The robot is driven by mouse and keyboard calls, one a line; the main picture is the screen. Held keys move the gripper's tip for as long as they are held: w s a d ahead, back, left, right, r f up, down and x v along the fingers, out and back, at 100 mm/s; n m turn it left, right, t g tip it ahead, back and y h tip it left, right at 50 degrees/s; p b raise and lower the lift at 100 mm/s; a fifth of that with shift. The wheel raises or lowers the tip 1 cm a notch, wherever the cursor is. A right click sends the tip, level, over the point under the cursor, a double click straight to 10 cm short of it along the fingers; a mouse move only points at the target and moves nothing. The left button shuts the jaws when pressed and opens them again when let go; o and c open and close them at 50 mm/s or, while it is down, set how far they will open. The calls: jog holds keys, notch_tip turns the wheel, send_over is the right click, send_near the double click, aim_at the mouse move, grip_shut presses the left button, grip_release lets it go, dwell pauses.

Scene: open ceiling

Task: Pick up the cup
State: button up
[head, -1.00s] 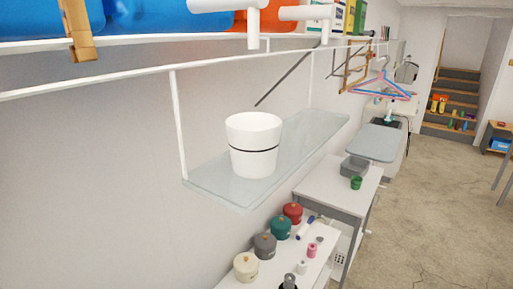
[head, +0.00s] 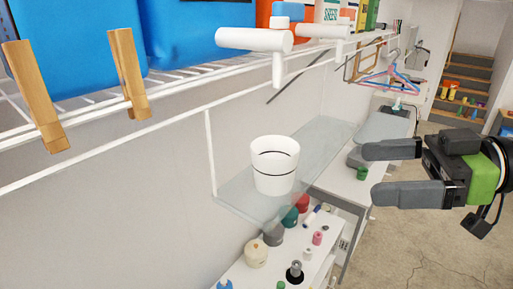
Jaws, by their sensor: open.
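A white cup (head: 274,172) with a thin dark line around it stands upright on a glass shelf (head: 322,150) on the wall, near the middle of the head view. My gripper (head: 368,172) is at the right of the view, with its two grey fingers spread apart and pointing left toward the cup. It is open and empty, and clear of the cup in the picture.
A wire rack (head: 190,75) with blue bins (head: 200,30) and wooden clothespins (head: 128,72) hangs above. A white rail runs along the wall over the glass shelf. A lower white table (head: 262,277) holds several pots and spools. Open floor (head: 420,245) lies at the right.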

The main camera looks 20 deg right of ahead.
aim_at(274, 169)
jog(key=x, duration=0.5)
jog(key=b+x, duration=0.1)
jog(key=x, duration=1)
jog(key=shift+w+d+r+b, duration=0.15)
jog(key=shift+w+b, duration=0.2)
jog(key=shift+s+d, duration=0.15)
jog(key=shift+d, duration=0.05)
jog(key=shift+c, duration=1.4)
jog(key=c, duration=0.8)
jog(key=shift+o, duration=0.2)
jog(key=shift+r, duration=0.1)
